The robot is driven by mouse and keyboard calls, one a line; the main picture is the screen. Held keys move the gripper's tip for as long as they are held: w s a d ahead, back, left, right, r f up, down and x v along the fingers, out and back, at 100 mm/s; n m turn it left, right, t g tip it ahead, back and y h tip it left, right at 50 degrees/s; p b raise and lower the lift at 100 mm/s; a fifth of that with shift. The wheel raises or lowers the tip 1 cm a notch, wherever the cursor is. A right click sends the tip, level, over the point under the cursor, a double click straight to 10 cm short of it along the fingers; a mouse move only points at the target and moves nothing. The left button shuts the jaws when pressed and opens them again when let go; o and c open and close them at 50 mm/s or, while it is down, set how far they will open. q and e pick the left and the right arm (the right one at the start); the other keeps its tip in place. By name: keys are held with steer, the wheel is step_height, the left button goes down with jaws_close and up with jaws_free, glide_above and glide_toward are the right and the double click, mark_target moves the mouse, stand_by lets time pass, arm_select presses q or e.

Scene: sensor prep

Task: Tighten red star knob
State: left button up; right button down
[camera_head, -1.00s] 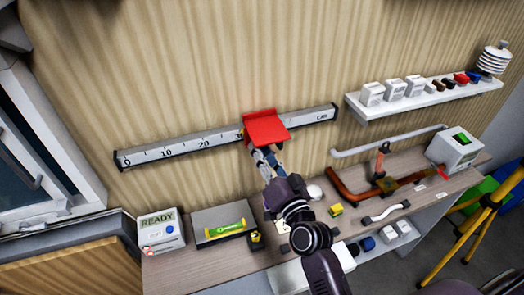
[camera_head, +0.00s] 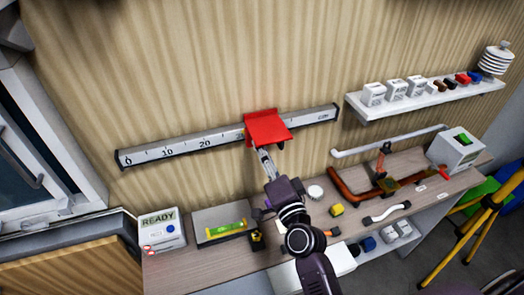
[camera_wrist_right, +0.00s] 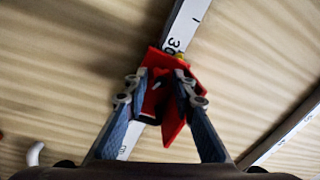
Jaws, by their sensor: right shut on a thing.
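A red carriage (camera_head: 267,128) with a flat top plate sits on the white scale rail on the wall, right of the 20 mark. It also shows in the wrist view (camera_wrist_right: 172,133). My right gripper (camera_head: 262,150) reaches up to its underside from below. In the wrist view my right gripper (camera_wrist_right: 164,78) has its two blue-grey fingers on either side of a small red part under the carriage, shut on it. This part is the red star knob, mostly hidden by the fingers, so its lobes cannot be made out. My left gripper is not in view.
The scale rail (camera_head: 180,149) runs along the wall. A shelf (camera_head: 420,105) with small boxes is at upper right.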

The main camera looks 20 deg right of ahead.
steer(key=shift+f, duration=0.15)
steer(key=c, duration=1.9)
jaws_free()
steer(key=shift+c, duration=0.2)
steer(key=o, duration=0.3)
steer(key=shift+r, duration=0.2)
steer(key=shift+s+d+f, duration=0.1)
steer(key=shift+s+f, duration=0.1)
steer(key=shift+s, duration=1.15)
steer(key=shift+s+d+f, duration=0.1)
steer(key=shift+s+f, duration=0.05)
steer(key=shift+s, duration=1.2)
steer(key=shift+s+d+f, duration=0.1)
steer(key=shift+s+f, duration=0.1)
steer(key=shift+s, duration=1.15)
